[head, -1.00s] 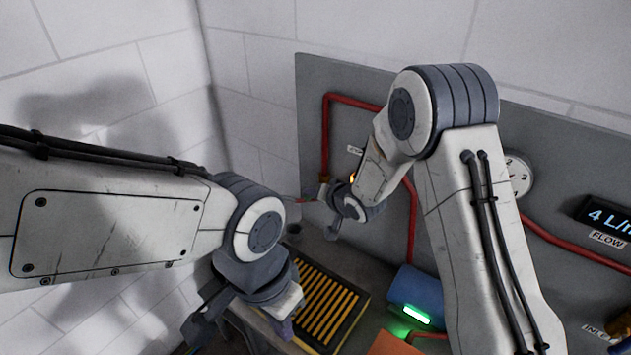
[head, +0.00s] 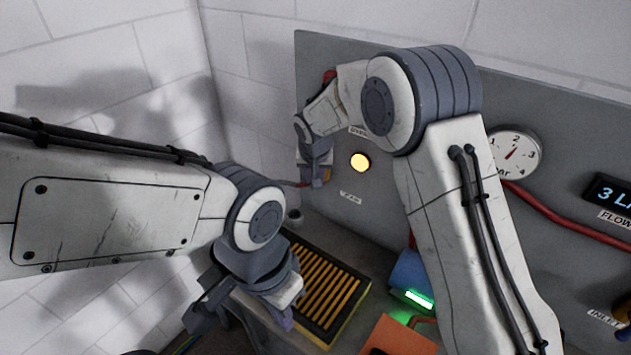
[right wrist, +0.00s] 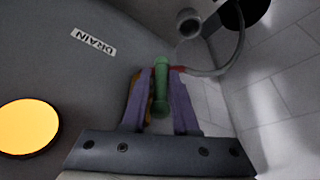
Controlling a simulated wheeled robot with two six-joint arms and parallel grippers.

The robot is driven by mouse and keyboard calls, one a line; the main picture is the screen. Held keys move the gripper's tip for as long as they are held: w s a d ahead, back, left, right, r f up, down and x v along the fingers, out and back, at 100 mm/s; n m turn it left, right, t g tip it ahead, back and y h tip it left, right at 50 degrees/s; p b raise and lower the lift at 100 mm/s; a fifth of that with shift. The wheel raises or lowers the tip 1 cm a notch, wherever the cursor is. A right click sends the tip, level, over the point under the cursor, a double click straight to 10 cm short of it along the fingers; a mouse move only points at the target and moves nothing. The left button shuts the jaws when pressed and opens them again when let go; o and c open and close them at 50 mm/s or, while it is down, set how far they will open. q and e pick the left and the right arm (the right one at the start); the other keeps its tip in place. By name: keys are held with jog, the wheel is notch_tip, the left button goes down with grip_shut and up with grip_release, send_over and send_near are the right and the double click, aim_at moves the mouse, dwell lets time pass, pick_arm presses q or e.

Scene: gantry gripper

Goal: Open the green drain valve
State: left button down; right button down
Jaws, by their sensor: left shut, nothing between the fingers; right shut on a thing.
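The green drain valve handle (right wrist: 160,88) shows in the right wrist view, beside a label reading DRAIN (right wrist: 94,41). My right gripper (right wrist: 161,72) is shut on it, with a purple finger on each side of the green bar. In the head view my right gripper (head: 316,172) is at the left end of the grey panel, and its arm and wrist hide the handle there. My left gripper (head: 282,317) is shut and empty, low in the head view beside the yellow-slatted grille, away from the valve.
A lit amber lamp (head: 360,162) is on the panel (head: 440,190) beside my right gripper. A grille (head: 327,292), blue box (head: 411,275) and orange item (head: 399,338) are below.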

jog(key=shift+w+a+r, duration=0.15)
jog(key=shift+a, duration=0.05)
dwell(0.4)
jog(key=c, duration=1.1)
grip_release()
jog(key=shift+o, duration=1.4)
jog(key=shift+d, duration=0.1)
jog(key=b+v, duration=0.2)
jog(key=v, duration=0.8)
jog(key=shift+a+b, duration=0.2)
jog(key=shift+b, duration=0.2)
jog(key=shift+r, duration=0.15)
jog(key=s+d+f+n+g, duration=0.1)
jog(key=s+d+n, duration=0.1)
jog(key=s, duration=1)
jog(key=s+d+f+n+g, duration=0.1)
jog(key=s+f+n+g, duration=0.1)
jog(key=s, duration=0.9)
jog(key=s+d+f+n+g+y, duration=0.1)
jog(key=s+d+f+n, duration=0.1)
jog(key=s, duration=1)
jog(key=shift+s+d+n+g, duration=0.3)
jog(key=shift+s+d+n, duration=0.05)
jog(key=shift+n, duration=0.55)
